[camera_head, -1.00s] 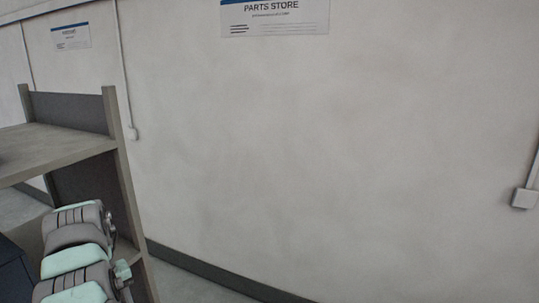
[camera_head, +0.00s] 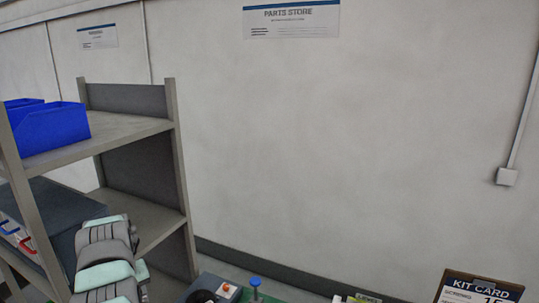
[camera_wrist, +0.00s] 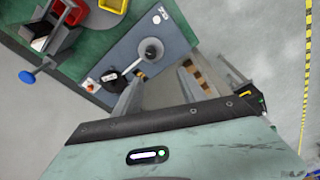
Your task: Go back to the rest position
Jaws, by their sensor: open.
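My gripper (camera_wrist: 162,88) shows in the wrist view with its two grey fingers spread apart and nothing between them. It hangs over the floor beside the edge of a green-topped bench (camera_wrist: 95,20). A grey-blue plate (camera_wrist: 175,45) on that bench carries a round post, a metal lever and a small box with an orange button. In the head view only part of my grey and mint arm shows at the lower left, and the gripper is out of that picture.
A grey shelf rack (camera_head: 160,130) holds blue bins (camera_head: 52,128) at the left. A kit card (camera_head: 478,288) stands at the lower right. In the wrist view, red and yellow bins (camera_wrist: 70,12) and a blue-knobbed clamp (camera_wrist: 27,77) are on the bench. Open floor lies right.

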